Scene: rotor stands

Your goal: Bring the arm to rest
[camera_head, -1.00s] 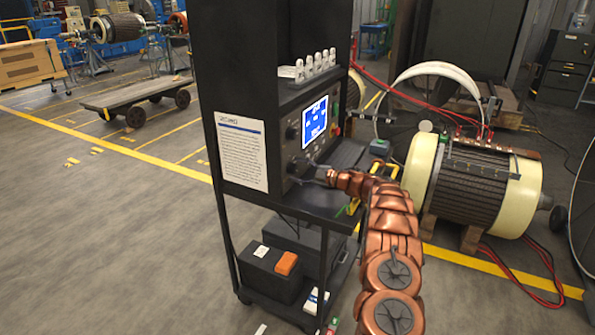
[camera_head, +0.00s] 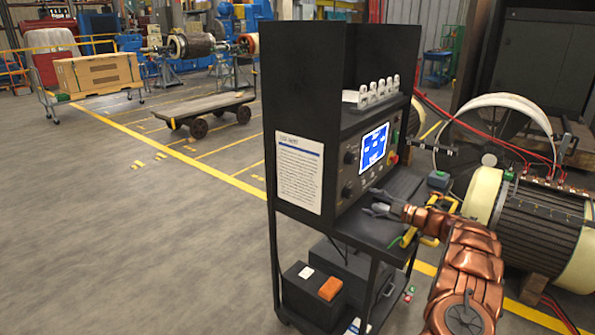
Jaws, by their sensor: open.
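My copper-coloured arm (camera_head: 465,262) reaches in from the bottom right toward a black test cabinet. My gripper (camera_head: 369,201) is at its end, grey, with two fingers apart and nothing between them. It is just above the cabinet's shelf, in front of the control panel and right of the lower knob (camera_head: 347,190). I cannot tell whether a fingertip touches the panel or shelf. The panel has a lit blue screen (camera_head: 374,147).
A large cream-ended motor (camera_head: 530,222) with red cables stands right of the arm. Yellow bars (camera_head: 445,204) and a small grey-green box (camera_head: 438,180) are near the wrist. A low cart (camera_head: 203,108) stands behind. The floor at left is clear.

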